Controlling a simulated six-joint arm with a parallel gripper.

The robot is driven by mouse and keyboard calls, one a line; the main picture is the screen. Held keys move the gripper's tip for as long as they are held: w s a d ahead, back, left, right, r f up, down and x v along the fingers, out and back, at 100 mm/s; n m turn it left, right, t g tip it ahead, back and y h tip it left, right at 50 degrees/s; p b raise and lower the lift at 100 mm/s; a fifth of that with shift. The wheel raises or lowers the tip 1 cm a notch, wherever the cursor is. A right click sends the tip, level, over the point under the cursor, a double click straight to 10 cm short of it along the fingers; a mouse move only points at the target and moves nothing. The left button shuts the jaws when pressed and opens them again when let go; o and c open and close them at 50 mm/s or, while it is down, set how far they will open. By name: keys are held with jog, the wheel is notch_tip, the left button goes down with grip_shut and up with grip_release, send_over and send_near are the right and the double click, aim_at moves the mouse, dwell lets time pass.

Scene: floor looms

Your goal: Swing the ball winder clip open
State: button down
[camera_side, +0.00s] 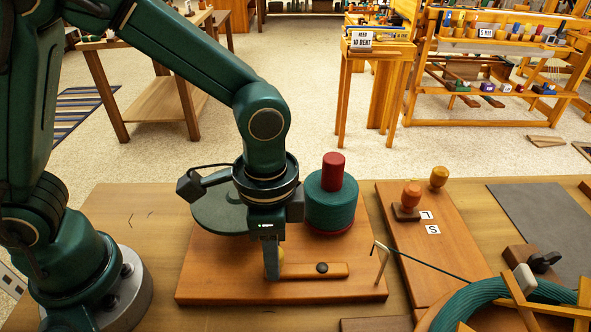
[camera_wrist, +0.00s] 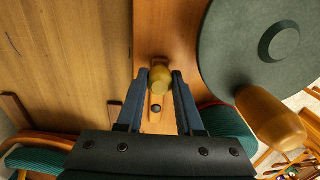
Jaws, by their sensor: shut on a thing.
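The clip is a short wooden bar (camera_side: 335,270) lying along the front of the winder's wooden base board (camera_side: 207,275). It has a dark pivot near its middle and a yellow knob at one end; the bar also shows in the wrist view (camera_wrist: 155,118). My gripper (camera_side: 273,262) points down at the bar's left end and partly hides the knob. In the wrist view, its fingertips (camera_wrist: 160,78) are shut on the yellow knob (camera_wrist: 159,74), one on each side. The winder's green disc (camera_side: 215,212) is behind my gripper, with a wooden handle (camera_wrist: 270,118) on it.
A green yarn ball with a red top (camera_side: 333,170) stands behind the clip. A thin yarn guide (camera_side: 381,262) stands to the right, with green yarn running to a wooden swift (camera_side: 520,285). Wooden pegs (camera_side: 411,193) stand on a board at right.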

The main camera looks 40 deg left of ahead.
jog(key=shift+w, duration=0.1)
dwell(0.3)
jog(key=c, duration=0.5)
grip_release()
jog(key=shift+c, duration=0.2)
jog(key=shift+r, duration=2.6)
jog(key=s+a+r+n+t, duration=0.2)
jog(key=a+r+n, duration=0.1)
jog(key=a, duration=0.3)
jog(key=s+a+r+n+t, duration=0.3)
jog(key=a+n, duration=0.3)
jog(key=shift+t, duration=0.3)
